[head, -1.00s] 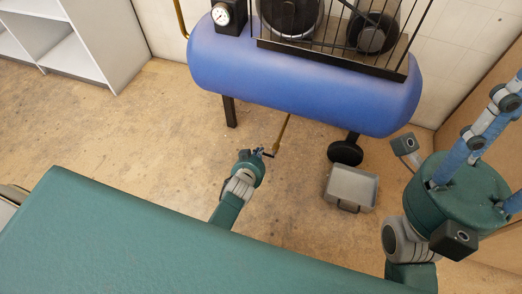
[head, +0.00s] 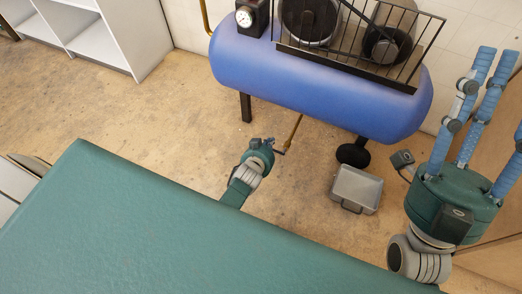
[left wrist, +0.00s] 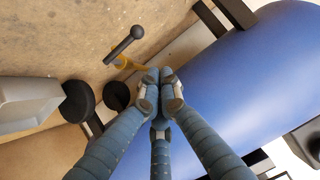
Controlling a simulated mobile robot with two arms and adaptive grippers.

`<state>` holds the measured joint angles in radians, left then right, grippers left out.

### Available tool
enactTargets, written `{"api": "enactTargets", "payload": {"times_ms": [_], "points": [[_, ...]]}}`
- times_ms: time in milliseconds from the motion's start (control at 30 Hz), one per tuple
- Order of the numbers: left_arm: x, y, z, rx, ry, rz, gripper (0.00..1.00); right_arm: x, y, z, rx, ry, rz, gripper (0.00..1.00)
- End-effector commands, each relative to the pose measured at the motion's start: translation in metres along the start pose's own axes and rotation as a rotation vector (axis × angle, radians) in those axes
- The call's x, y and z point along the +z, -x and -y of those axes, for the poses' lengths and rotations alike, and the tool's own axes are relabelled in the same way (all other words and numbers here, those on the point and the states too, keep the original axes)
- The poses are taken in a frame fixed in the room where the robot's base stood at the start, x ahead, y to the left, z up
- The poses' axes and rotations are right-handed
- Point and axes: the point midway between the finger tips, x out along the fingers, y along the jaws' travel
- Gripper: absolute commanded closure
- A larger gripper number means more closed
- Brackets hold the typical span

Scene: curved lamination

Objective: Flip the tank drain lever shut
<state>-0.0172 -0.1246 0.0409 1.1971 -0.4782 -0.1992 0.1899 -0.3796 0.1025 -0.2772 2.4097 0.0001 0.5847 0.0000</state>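The tank drain lever (head: 280,152) is a small dark handle on the end of a brass pipe (head: 295,130) running down from the blue tank (head: 320,88). In the left wrist view the lever (left wrist: 124,44) is a grey bar with a round knob, beside the brass valve (left wrist: 122,62). My left gripper (head: 268,143) is just left of the lever in the head view. In its wrist view its three fingertips (left wrist: 158,88) meet with nothing seen between them, apart from the knob. My right gripper (head: 497,65) is at the right, fingers spread and empty.
A green surface (head: 150,220) fills the lower left. White shelves (head: 105,40) stand at the back left. Floor left of my left gripper is clear.

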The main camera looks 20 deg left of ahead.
Motion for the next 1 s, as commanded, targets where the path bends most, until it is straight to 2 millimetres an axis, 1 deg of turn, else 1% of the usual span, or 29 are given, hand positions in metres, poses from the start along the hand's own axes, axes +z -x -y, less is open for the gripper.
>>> {"api": "enactTargets", "payload": {"times_ms": [67, 233, 400, 467, 567, 700, 900, 1000], "points": [[0.0, 0.009, 0.001, 0.0, 0.0, 0.001, 1.0, 0.019, -0.002, -0.002, 0.002, 0.005, 0.087, 0.6], [0.0, 0.022, 0.002, 0.0, 0.0, 0.001, 1.0, 0.06, 0.003, -0.006, 0.009, 0.015, 0.274, 0.6], [0.0, 0.037, 0.003, 0.0, 0.001, 0.001, 1.0, 0.1, 0.017, -0.011, 0.016, 0.024, 0.462, 0.6], [0.0, 0.042, 0.003, 0.001, 0.001, 0.001, 1.0, 0.113, 0.024, -0.013, 0.02, 0.027, 0.529, 0.6], [0.0, 0.051, 0.004, 0.001, 0.002, 0.001, 1.0, 0.134, 0.038, -0.017, 0.025, 0.032, 0.64, 0.6], [0.0, 0.064, 0.005, 0.001, 0.001, 0.001, 1.0, 0.158, 0.062, -0.021, 0.034, 0.037, 0.794, 0.6], [0.0, 0.081, 0.006, 0.001, 0.0, 0.001, 1.0, 0.185, 0.102, -0.028, 0.047, 0.043, 1.008, 0.6], [0.0, 0.088, 0.007, 0.001, 0.0, 0.0, 1.0, 0.194, 0.121, -0.03, 0.054, 0.046, 1.096, 0.6]]}}
